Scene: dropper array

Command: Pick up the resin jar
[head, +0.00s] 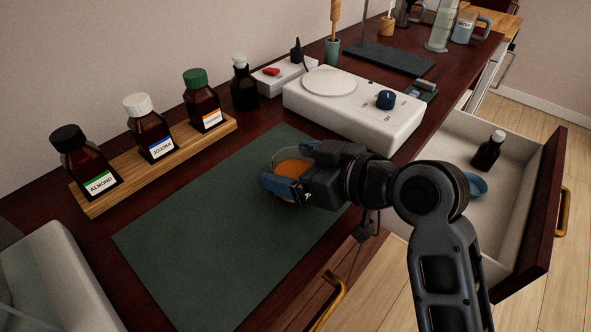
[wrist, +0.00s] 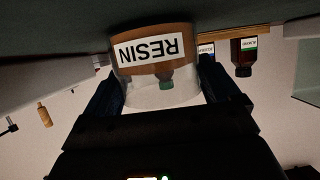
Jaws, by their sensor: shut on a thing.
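The resin jar (wrist: 162,92) is a clear glass jar with orange-brown contents and a white RESIN label, which appears upside down in the wrist view. In the head view the jar (head: 291,169) is at the right part of the dark green mat (head: 190,240), partly hidden by my gripper. My gripper (head: 285,185) is shut on the jar, with one blue finger on each side of it. It also shows in the wrist view (wrist: 160,100). I cannot tell whether the jar touches the mat or is slightly above it.
A wooden rack (head: 160,172) holds almond, jojoba and orange-labelled bottles at the left. A white hot plate device (head: 350,115) stands behind the jar. An open drawer (head: 520,215) at the right holds a dark bottle (head: 488,151) and a blue dish (head: 476,184). The mat's front is clear.

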